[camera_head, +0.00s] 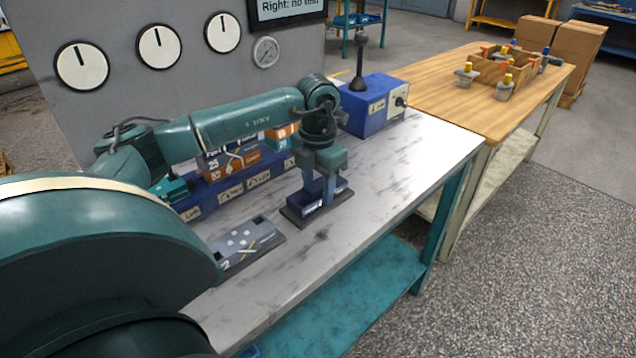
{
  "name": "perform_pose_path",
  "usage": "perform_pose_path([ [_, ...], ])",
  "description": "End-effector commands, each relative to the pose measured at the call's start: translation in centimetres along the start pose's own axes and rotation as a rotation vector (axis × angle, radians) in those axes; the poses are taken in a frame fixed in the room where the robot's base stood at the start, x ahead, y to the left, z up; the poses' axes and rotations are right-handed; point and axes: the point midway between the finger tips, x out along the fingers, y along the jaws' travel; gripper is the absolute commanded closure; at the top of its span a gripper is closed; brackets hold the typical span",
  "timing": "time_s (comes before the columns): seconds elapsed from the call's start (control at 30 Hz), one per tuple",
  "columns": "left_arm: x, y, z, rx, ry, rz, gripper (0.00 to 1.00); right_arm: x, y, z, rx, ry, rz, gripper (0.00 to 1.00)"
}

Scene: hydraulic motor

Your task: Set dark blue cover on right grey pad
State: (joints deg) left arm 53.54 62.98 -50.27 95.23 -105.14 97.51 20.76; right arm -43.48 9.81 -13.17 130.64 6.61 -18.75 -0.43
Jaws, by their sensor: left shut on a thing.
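My left gripper (322,188) points down and is shut on the dark blue cover (309,208). The cover is upright and sits over the right grey pad (291,218), whose dark edge shows around it. I cannot tell whether the cover rests on the pad or is just above it. A left grey pad (262,236) with white squares and small marks lies nearer to me on the same bench, partly hidden by my arm. My right gripper is not in view.
The grey-white bench (390,165) is clear to the right of the pads. A blue box with a black lever (366,108) stands behind. A blue rack of labelled boxes (235,178) is partly behind my arm. A wooden table (440,85) adjoins at the back right.

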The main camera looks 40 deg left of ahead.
Motion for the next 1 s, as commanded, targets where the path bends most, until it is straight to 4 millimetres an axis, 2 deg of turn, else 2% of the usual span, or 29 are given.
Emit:
perform_pose_path([
  [0.37,0.52,0.01,0.05,0.0,-0.002,0.0,0.96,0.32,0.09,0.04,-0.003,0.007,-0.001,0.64],
  [0.4,0.44,0.01,0.05,0.0,-0.002,0.0,0.52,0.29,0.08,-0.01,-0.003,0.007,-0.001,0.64],
  [0.67,0.48,0.01,0.02,0.0,-0.001,0.0,0.3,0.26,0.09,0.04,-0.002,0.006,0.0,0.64],
  [1.0,0.59,0.0,-0.03,0.0,0.002,0.0,0.3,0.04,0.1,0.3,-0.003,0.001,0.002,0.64],
])
